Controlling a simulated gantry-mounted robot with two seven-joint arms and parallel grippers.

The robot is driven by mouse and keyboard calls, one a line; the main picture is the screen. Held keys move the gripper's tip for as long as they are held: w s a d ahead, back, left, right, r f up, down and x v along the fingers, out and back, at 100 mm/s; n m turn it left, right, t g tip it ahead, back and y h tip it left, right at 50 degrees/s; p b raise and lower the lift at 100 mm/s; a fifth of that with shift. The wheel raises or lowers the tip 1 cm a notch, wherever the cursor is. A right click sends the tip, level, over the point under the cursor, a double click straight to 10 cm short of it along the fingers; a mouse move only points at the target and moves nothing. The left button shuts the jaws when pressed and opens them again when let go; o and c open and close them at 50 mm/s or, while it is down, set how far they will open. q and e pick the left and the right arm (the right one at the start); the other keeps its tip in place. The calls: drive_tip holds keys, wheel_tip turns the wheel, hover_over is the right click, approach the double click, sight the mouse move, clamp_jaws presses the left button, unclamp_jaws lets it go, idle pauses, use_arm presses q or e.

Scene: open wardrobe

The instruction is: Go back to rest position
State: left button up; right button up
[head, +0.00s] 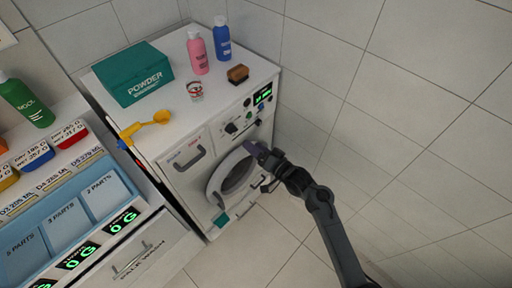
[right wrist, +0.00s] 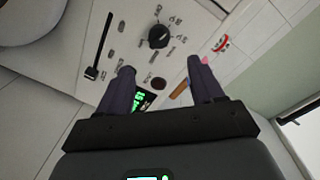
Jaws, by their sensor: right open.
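My right gripper (head: 266,168) is in front of the washing machine (head: 262,118), near the upper right of its round door (head: 232,174). In the right wrist view its two fingers (right wrist: 158,85) are spread apart with nothing between them. Beyond them are the machine's control panel with a black knob (right wrist: 158,36) and a green lit display (right wrist: 142,100). I cannot tell whether the gripper touches the door. My left gripper is not in view.
A counter with coloured bins is at left. Floor and wall at right are clear.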

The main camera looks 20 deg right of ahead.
idle(0.3)
drive_tip(key=s+f+g+h, duration=0.1)
drive_tip(key=s+f+g, duration=0.1)
drive_tip(key=s+f, duration=0.45)
drive_tip(key=s+f+g, duration=0.1)
drive_tip(key=s+f, duration=0.3)
drive_tip(key=s, duration=0.5)
drive_tip(key=s+d+r+n+g+h, duration=0.25)
drive_tip(key=s+r+g, duration=0.2)
drive_tip(key=s, duration=0.55)
drive_tip(key=s+d+r+n+g+h, duration=0.25)
drive_tip(key=s+n+g, duration=0.2)
drive_tip(key=s, duration=0.45)
wheel_tip(320, 180, up, 24)
drive_tip(key=p, duration=2.4)
drive_tip(key=shift+s+a+r+h, duration=0.2)
drive_tip(key=shift+s+a+h, duration=0.1)
drive_tip(key=shift+a+h, duration=0.15)
